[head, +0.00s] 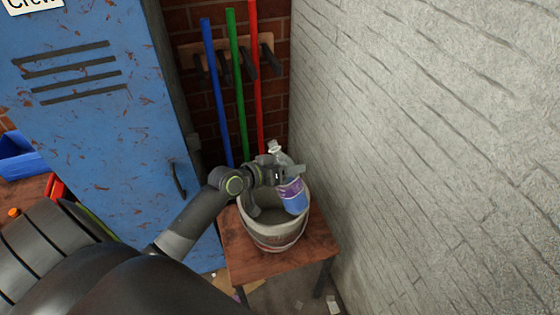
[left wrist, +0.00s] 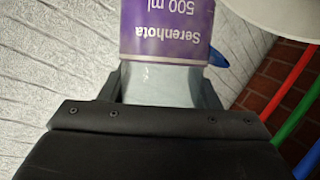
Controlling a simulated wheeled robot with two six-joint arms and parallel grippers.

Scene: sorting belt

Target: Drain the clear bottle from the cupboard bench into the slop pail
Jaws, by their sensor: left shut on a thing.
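The clear bottle (head: 292,189) has a purple label and a blue lower part. It is held over the slop pail (head: 272,238), roughly upright with a slight lean, its neck at the top. My left gripper (head: 288,172) is shut on it around the middle. In the left wrist view the bottle (left wrist: 165,85) sits between the fingers, its label reading "Serenhota 500 ml" upside down. The pail is pale grey and stands on a small wooden stool. Part of its inside is hidden by the bottle and my arm. My right gripper is not in view.
The wooden stool (head: 245,262) stands close to a white brick wall (head: 430,150) on the right. A blue locker (head: 100,120) stands to the left. Blue, green and red poles (head: 236,90) hang on a rack (head: 225,50) behind the pail.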

